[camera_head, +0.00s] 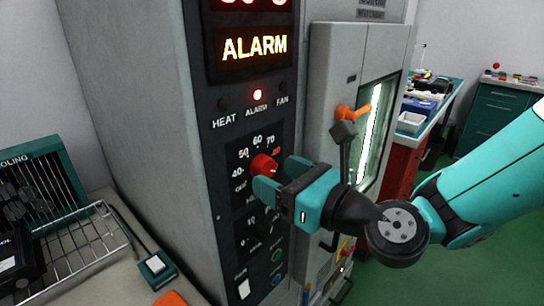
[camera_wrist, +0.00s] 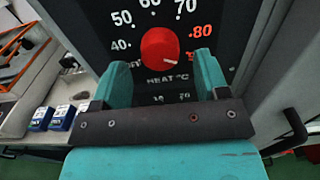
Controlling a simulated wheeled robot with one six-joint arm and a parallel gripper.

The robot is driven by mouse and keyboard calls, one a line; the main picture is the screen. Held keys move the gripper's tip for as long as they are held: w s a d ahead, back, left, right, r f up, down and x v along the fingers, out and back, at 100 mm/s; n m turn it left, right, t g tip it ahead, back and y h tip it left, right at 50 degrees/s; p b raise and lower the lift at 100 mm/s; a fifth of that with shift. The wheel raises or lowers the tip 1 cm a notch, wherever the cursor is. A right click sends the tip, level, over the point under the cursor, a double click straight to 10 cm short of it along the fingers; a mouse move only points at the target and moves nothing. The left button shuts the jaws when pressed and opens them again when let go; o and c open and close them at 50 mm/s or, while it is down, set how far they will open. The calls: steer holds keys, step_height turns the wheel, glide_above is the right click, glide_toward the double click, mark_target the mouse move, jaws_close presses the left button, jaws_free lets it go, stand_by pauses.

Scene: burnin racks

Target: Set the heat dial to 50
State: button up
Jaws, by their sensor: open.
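The red heat dial (camera_wrist: 160,46) sits on the dark panel above the words HEAT °C. It also shows in the head view (camera_head: 262,164). Its scale has 40, 50 (camera_wrist: 122,18), 60 and 70 in white and 80 in red. A short white mark on the knob points right and slightly down, below the 80. My gripper (camera_head: 280,174) is open in front of the dial, and in the wrist view its teal fingers (camera_wrist: 162,62) stand left and right of the knob, with gaps. I cannot tell whether the fingertips reach its depth.
Another dial below is partly hidden by my gripper. A wire rack (camera_head: 80,250) stands at left.

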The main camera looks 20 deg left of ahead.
steer(key=shift+x, duration=1.1)
steer(key=c, duration=0.9)
